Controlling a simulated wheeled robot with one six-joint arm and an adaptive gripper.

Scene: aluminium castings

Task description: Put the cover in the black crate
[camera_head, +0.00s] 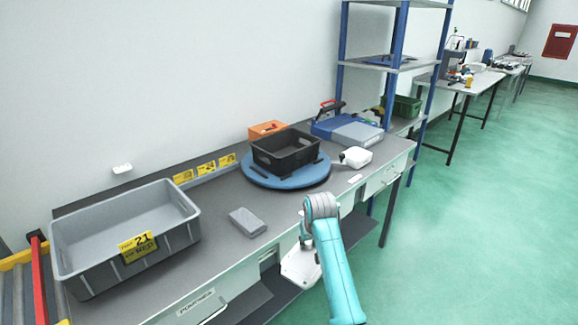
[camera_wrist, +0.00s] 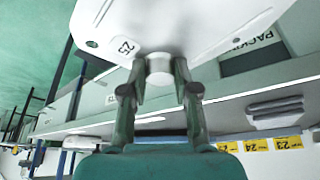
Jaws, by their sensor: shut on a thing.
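The cover is a pale, flat casting with a label reading 25 and a round boss, large in the wrist view (camera_wrist: 205,22). My gripper (camera_wrist: 160,75) is shut on that boss, one finger on each side. In the head view the cover (camera_head: 298,266) hangs tilted beside my arm, in front of the bench's front edge; the fingers are mostly hidden there. The black crate (camera_head: 268,164) stands upright on a blue round turntable (camera_head: 257,179) toward the back of the bench. The cover is apart from the crate, and the part of its inside that shows looks empty.
A large grey crate (camera_head: 95,268) labelled 21 stands at the bench's left. A grey block (camera_head: 248,221) lies between it and the turntable. A white casting (camera_head: 357,156) sits right of the turntable, near a blue-grey case (camera_head: 355,132). An orange box (camera_head: 266,130) stands behind the black crate.

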